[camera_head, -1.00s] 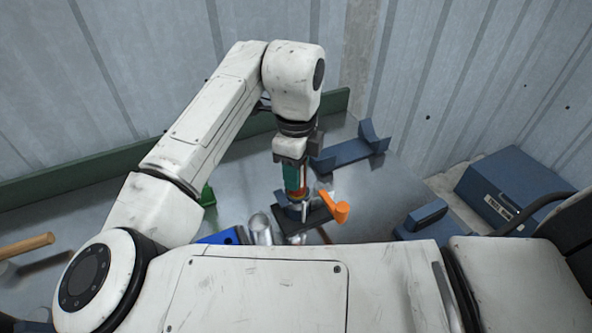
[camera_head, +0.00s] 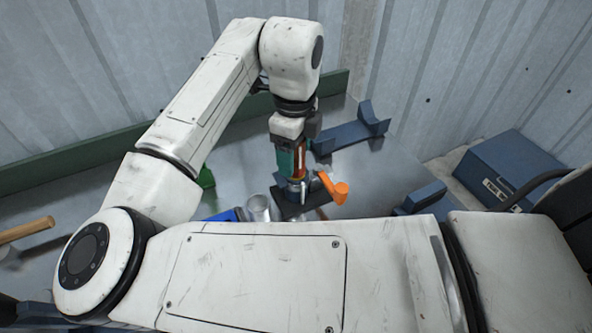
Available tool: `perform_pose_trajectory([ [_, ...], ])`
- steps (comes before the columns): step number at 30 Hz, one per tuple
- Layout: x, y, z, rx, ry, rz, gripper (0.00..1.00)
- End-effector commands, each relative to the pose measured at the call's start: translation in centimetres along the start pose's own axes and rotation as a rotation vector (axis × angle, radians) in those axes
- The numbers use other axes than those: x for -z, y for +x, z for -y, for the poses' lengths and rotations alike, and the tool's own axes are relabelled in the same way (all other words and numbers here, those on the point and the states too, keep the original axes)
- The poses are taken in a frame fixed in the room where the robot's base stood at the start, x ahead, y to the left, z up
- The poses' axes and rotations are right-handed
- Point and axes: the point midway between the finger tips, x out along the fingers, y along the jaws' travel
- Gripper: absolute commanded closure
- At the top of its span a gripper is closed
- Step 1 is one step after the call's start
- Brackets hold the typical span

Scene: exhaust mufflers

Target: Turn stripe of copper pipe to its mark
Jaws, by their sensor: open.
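My gripper (camera_head: 294,178) points down over a dark block-like holder (camera_head: 287,208) on the metal table. Its green and red-brown fingers stand around or just above a short metallic pipe piece at the holder, with an orange handle (camera_head: 334,188) beside it at the right. The jaws are open. I cannot make out a stripe or a mark from here. Whether the copper pipe is the reddish part between the fingers, I cannot tell. A shiny silver tube (camera_head: 258,208) stands just left of the holder.
A blue cradle (camera_head: 350,132) lies behind and right of my gripper. A green part (camera_head: 206,178) and a blue part (camera_head: 222,215) are to the left. A wooden-handled hammer (camera_head: 25,230) lies far left. A blue toolbox (camera_head: 508,168) stands right. A green ledge (camera_head: 70,166) runs along the back.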

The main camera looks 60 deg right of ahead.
Motion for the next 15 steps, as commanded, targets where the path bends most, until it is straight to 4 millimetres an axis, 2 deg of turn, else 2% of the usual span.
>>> perform_pose_trajectory([
  [5, 0.0, -0.4, 0.0, 0.001, 0.000, 0.001, 0.31],
  [8, 0.0, -1.5, 0.1, 0.003, 0.001, 0.001, 0.31],
  [15, 0.0, -6.0, 0.1, 0.002, 0.002, 0.003, 0.31],
])
